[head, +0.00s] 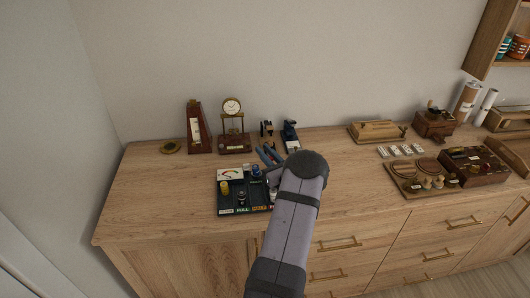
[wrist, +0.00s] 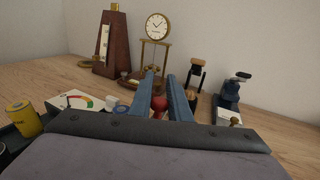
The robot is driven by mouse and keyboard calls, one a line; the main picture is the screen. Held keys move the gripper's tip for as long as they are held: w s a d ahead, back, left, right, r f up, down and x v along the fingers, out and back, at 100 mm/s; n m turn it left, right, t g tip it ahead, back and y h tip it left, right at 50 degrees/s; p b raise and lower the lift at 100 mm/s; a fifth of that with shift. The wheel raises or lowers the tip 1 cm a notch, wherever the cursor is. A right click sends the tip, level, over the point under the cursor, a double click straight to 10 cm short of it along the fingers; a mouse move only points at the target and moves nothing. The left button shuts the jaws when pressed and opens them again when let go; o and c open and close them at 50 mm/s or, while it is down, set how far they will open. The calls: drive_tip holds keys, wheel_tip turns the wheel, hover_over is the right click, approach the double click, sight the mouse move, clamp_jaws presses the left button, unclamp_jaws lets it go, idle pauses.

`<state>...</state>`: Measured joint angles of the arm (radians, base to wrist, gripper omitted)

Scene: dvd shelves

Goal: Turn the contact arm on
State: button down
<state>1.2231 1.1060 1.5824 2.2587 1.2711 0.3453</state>
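A dark battery tester board (head: 229,208) lies on the cabinet top, with a white dial meter (head: 230,174) and a yellow battery (head: 224,187). The meter (wrist: 75,101) and yellow battery (wrist: 22,117) also show at left in the wrist view. My gripper (head: 268,152) is over the board's back right part, its blue fingers apart. In the wrist view a red knob (wrist: 159,103) shows between the fingers of my gripper (wrist: 161,76); I cannot tell whether they touch it. The knob looks like the contact arm's handle, but the arm itself is hidden by my gripper.
Behind the board stand a metronome (head: 198,127), a gold clock (head: 232,107) and a small blue device (head: 290,135).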

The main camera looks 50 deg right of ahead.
drive_tip(key=shift+f+n+y+b, duration=0.1)
drive_tip(key=shift+n+y+b, duration=0.2)
drive_tip(key=shift+y+b, duration=0.35)
drive_tip(key=n+y+b, duration=0.1)
drive_tip(key=y+b, duration=0.1)
drive_tip(key=a+n+t+y+b, duration=0.1)
drive_tip(key=b, duration=0.2)
drive_tip(key=shift+w+f+n+y, duration=0.15)
drive_tip(key=shift+f+n+y, duration=0.05)
drive_tip(key=shift+n+y, duration=0.15)
drive_tip(key=n+y+b, duration=0.2)
drive_tip(key=y+b, duration=0.1)
drive_tip(key=a+n+y+b, duration=0.1)
drive_tip(key=y+b, duration=0.1)
drive_tip(key=shift+r+n, duration=0.25)
drive_tip(key=shift+y+b, duration=0.3)
drive_tip(key=shift+y, duration=0.1)
drive_tip(key=shift+a+n+y+b, duration=0.15)
drive_tip(key=shift+n+y+b, duration=0.55)
drive_tip(key=shift+y+b, duration=0.25)
drive_tip(key=shift+a+n+g+y+b, duration=0.4)
drive_tip(key=shift+g+y+b, duration=0.1)
drive_tip(key=shift+y, duration=0.05)
drive_tip(key=c, duration=1.7)
unclamp_jaws()
drive_tip(key=shift+r, duration=0.1)
